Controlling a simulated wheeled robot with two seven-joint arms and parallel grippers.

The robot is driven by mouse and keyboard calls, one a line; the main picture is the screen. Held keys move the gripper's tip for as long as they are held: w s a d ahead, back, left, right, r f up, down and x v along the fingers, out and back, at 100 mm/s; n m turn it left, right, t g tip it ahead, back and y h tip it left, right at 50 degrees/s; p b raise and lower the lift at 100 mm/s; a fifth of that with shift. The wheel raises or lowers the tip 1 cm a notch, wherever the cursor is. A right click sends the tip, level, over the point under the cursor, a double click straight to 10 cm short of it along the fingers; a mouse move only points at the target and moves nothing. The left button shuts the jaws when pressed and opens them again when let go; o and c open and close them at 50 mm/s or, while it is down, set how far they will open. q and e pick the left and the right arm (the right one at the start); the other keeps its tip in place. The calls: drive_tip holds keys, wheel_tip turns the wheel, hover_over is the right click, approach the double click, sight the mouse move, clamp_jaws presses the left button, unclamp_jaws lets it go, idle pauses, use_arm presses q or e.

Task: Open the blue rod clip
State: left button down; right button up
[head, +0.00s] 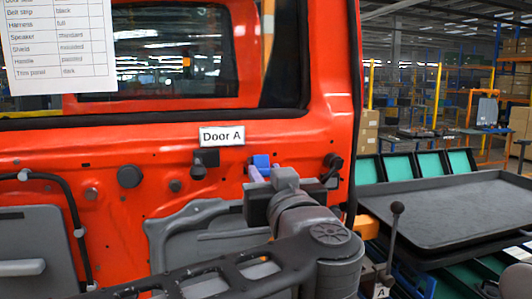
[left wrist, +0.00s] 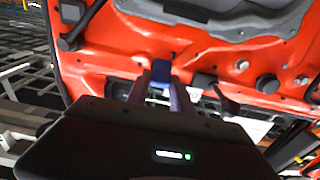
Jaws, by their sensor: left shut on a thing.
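The blue rod clip (head: 261,161) sits on the red door panel just below and right of the "Door A" label (head: 222,135). My left gripper (head: 258,174) reaches up to it from below right and is shut on it. In the left wrist view the blue clip (left wrist: 160,74) shows between the two fingertips (left wrist: 160,86). The fingers and wrist hide part of the clip, so I cannot tell whether it is open. My right gripper is not in view.
The red door (head: 330,125) fills the left and middle, with a black latch part (head: 205,160) left of the clip. A paper list (head: 58,45) hangs at upper left. A dark tray (head: 460,212) and a black-knobbed lever (head: 397,209) stand at right.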

use_arm(q)
drive_tip(key=shift+r+g, duration=0.55)
drive_tip(key=shift+g, duration=0.05)
drive_tip(key=shift+r+g+h, duration=0.35)
drive_tip(key=shift+g+h, duration=0.15)
drive_tip(key=shift+g, duration=0.4)
drive_tip(key=c, duration=1.1)
unclamp_jaws()
drive_tip(key=shift+s, duration=0.1)
